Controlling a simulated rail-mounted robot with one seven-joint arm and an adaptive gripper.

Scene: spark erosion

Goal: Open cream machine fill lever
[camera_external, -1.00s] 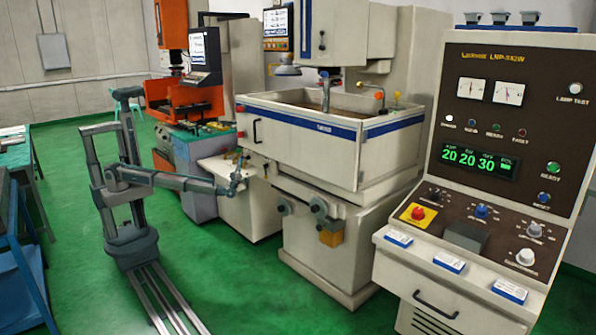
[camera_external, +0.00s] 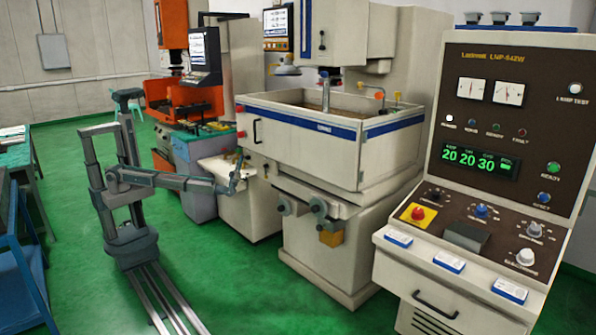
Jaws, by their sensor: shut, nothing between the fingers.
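The cream machine (camera_external: 300,149) stands in the middle, with a blue-striped open tank (camera_external: 345,105) on a pedestal. A small lever with an orange-red knob (camera_external: 379,95) rises from the tank's right part, and a yellow-knobbed fitting (camera_external: 397,96) is beside it. I cannot tell which fitting is the fill lever. A black handle (camera_external: 257,131) is on the tank's front left. My gripper (camera_external: 239,172) is small in this view, shut and empty. It appears left of the machine's pedestal and below the tank; its exact distance from the machine is unclear.
A control console (camera_external: 495,170) with dials and knobs fills the right. An orange machine (camera_external: 190,100) stands behind left, and a blue bench (camera_external: 30,265) is at the left edge. Green floor (camera_external: 225,280) is clear between my rail and the machine.

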